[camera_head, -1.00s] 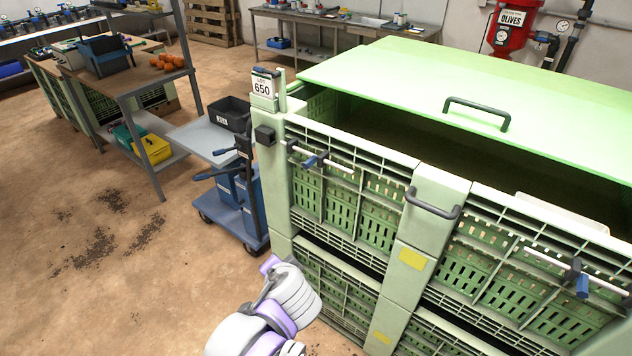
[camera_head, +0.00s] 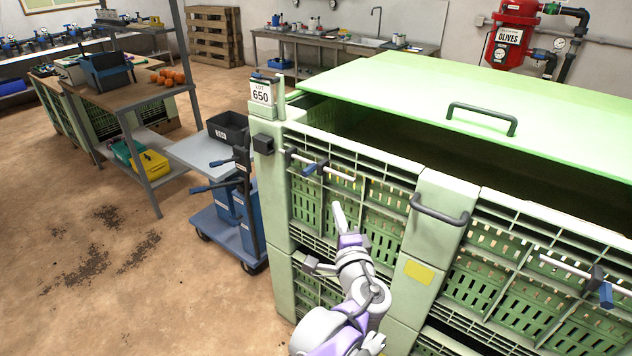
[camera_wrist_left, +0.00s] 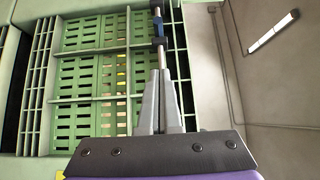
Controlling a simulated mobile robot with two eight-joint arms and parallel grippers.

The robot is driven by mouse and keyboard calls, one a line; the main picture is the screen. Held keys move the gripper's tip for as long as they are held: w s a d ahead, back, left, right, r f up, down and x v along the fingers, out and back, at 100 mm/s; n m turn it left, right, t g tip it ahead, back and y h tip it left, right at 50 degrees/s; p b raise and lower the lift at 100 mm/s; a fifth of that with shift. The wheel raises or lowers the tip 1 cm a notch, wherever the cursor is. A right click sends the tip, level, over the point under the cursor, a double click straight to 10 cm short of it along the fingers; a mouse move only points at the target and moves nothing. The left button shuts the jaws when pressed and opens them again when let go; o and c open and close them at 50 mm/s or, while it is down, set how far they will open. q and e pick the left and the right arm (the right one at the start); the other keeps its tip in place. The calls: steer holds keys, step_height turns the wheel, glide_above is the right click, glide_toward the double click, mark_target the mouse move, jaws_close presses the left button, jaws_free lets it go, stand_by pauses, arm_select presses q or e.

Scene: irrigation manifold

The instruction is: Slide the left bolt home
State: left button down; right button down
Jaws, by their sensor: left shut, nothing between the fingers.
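The left bolt (camera_head: 340,174) is a pale metal rod with a blue handle (camera_head: 309,170), lying across the top of the green crate front at its left end. It also shows in the left wrist view (camera_wrist_left: 158,12), above the fingertips. A dark block (camera_head: 263,144) sits on the corner post just left of the rod, with a gap between them. My left gripper (camera_head: 338,207) is below the bolt in front of the slatted panel, pointing up. Its grey fingers (camera_wrist_left: 160,78) are shut and empty, apart from the blue handle. My right gripper is not in view.
A second bolt (camera_head: 570,268) with a blue handle is on the right panel. A dark handle (camera_head: 440,209) sticks out from the centre post, and the green lid (camera_head: 560,110) covers part of the top. A blue trolley (camera_head: 222,230) stands at left beside open floor.

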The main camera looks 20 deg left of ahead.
arm_select(q)
glide_toward(313, 171)
steer(key=w, duration=0.4)
steer(key=a, duration=0.1)
steer(key=w+a, duration=0.1)
steer(key=a, duration=0.1)
steer(key=shift+w+r, duration=0.1)
steer(key=shift+d, duration=0.1)
steer(key=w+a+p, duration=0.1)
steer(key=a+p, duration=0.1)
steer(key=a, duration=0.3)
steer(key=shift+w+a, duration=0.35)
steer(key=shift+a, duration=0.05)
